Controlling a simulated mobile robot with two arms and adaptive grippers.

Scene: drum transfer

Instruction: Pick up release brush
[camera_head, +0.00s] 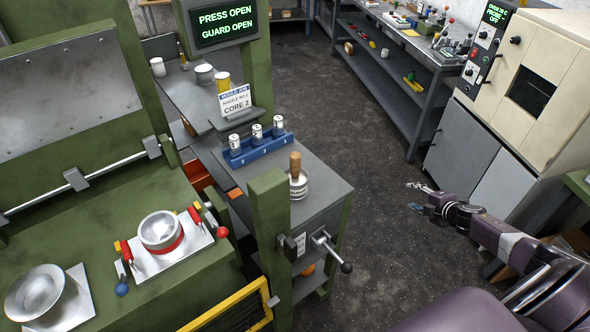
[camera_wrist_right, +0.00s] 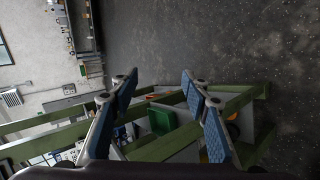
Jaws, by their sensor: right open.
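The release brush (camera_head: 295,163) appears to be the upright wooden handle standing in a small pale tin (camera_head: 299,186) on the grey bench top; its bristles are hidden in the tin. My right gripper (camera_head: 415,196) is open and empty over the floor, well to the right of the brush and apart from it. In the right wrist view the two fingers of my right gripper (camera_wrist_right: 160,78) are spread with nothing between them. I cannot make out the brush in that view. My left gripper is not in view.
A blue rack (camera_head: 255,150) with white containers stands behind the tin. A green post (camera_head: 268,215) and a lever (camera_head: 333,252) are at the bench's front. A press with metal moulds (camera_head: 160,231) is at left, a cream oven (camera_head: 530,85) at right. Open floor lies between.

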